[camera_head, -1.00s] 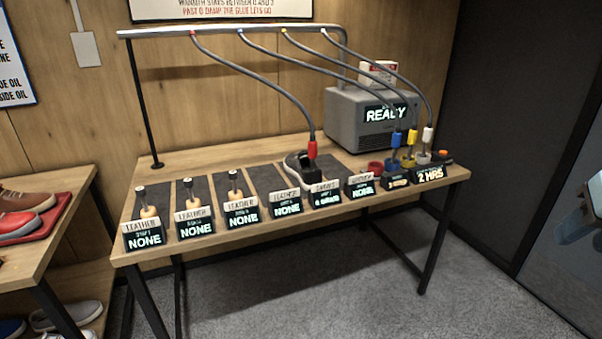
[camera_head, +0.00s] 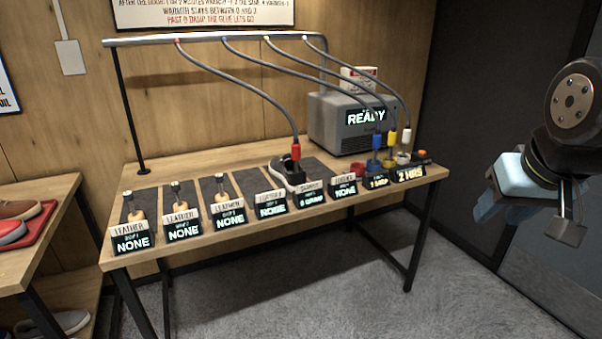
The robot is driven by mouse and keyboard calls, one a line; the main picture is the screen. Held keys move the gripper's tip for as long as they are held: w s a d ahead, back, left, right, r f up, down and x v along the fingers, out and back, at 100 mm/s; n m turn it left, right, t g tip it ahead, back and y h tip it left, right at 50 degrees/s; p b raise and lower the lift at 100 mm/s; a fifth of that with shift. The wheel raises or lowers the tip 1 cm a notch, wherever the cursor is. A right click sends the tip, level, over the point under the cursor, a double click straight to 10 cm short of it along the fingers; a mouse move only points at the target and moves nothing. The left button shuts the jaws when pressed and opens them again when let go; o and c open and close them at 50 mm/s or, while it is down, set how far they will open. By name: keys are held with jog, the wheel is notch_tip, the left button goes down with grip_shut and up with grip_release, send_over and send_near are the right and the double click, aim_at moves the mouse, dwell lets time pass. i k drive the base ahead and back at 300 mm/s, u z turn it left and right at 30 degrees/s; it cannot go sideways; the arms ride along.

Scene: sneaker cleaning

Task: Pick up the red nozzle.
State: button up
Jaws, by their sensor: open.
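The red nozzle (camera_head: 295,152) hangs upright at the end of a grey hose near the middle of the table. My gripper (camera_head: 527,218) is at the right edge of the view, in front of the table's right end and far from the red nozzle. Its jaws are apart, with a light blue part on the left side. Nothing shows between them.
Blue (camera_head: 375,141), yellow (camera_head: 391,138) and white (camera_head: 406,136) nozzles stand on the table's right, before a grey machine (camera_head: 327,120) reading READY. A rail (camera_head: 215,39) carries the hoses. Label stands line the front edge, with brushes at left. The grey floor (camera_head: 330,290) is clear.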

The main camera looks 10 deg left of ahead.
aim_at(296, 145)
jog(key=z, duration=0.05)
jog(key=i, duration=1)
jog(key=u, duration=0.05)
